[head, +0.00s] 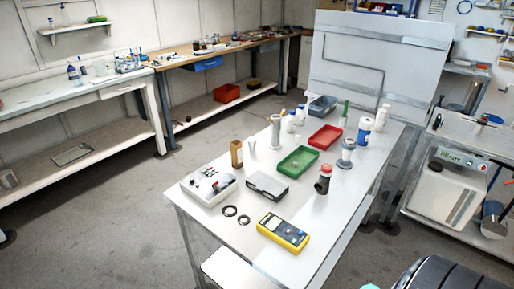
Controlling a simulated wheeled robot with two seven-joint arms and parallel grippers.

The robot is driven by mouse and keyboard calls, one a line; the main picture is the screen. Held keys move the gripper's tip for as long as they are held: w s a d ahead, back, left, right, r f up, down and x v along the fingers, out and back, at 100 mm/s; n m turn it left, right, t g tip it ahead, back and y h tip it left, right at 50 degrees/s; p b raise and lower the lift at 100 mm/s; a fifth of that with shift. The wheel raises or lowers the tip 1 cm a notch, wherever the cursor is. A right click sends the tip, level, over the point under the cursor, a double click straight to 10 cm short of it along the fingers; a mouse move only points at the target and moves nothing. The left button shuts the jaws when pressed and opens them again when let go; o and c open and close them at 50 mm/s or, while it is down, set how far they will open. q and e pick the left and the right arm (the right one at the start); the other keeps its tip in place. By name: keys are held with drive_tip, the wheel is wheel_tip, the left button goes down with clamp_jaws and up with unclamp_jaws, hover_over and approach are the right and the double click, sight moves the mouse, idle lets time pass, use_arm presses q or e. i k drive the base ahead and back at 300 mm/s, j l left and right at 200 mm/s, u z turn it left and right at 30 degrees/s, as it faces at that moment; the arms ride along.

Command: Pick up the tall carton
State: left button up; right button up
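The tall carton (236,153) is a narrow brown box in the head view. It stands upright on the left edge of the white table (345,188), about midway along it. Its front and top show and nothing covers it.
Close to the carton are a white box with knobs (208,184), a grey-black box (267,187) and a small white cup (252,146). A green tray (298,161), a red tray (326,136), several bottles and a yellow meter (283,231) share the table. Floor left of it is clear.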

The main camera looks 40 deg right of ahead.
sight(237, 155)
drive_tip(key=l, duration=2.55)
